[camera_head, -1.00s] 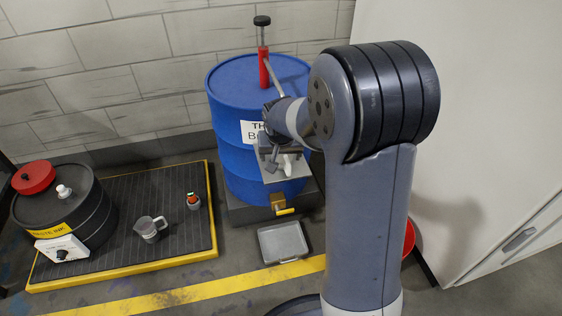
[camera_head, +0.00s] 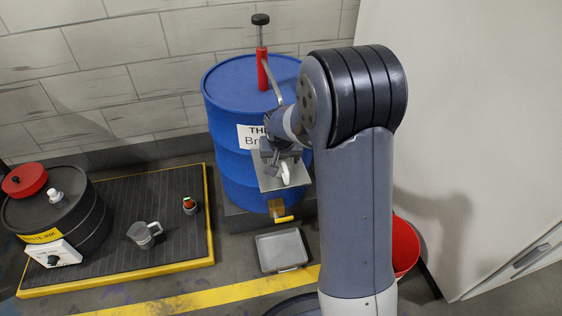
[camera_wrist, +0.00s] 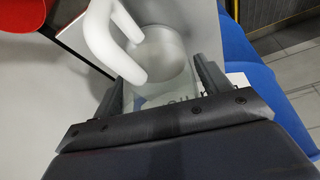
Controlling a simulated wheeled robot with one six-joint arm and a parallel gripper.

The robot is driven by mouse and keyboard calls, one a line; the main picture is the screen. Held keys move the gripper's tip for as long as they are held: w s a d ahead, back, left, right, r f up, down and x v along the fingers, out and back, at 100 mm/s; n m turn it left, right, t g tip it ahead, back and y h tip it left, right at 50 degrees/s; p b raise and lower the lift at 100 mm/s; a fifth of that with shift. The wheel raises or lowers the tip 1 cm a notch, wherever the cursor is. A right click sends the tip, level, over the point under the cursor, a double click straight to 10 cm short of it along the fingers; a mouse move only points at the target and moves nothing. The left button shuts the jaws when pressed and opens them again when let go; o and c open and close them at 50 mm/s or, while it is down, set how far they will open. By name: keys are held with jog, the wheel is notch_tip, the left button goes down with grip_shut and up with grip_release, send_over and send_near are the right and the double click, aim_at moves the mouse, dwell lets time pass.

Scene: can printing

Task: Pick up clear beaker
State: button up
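A clear beaker with a thick white handle (camera_wrist: 112,35) sits over a grey plate at the front of the blue drum. Its see-through body (camera_wrist: 165,60) lies between my gripper's two fingers in the wrist view. My gripper (camera_wrist: 160,85) has its fingers apart, one on each side of the beaker; whether they press on it I cannot tell. In the head view, my gripper (camera_head: 281,155) is partly hidden by my arm, and the white handle (camera_head: 286,173) shows below it.
The blue drum (camera_head: 228,110) has a red hand pump (camera_head: 263,70) and a yellow tap (camera_head: 283,219). A grey tray (camera_head: 282,251) lies below. A black ink drum (camera_head: 60,213) and a small bottle (camera_head: 190,206) stand on the yellow-edged mat (camera_head: 110,273). A red bucket (camera_head: 405,245) is at right.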

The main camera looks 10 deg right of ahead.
jog(key=c, duration=0.8)
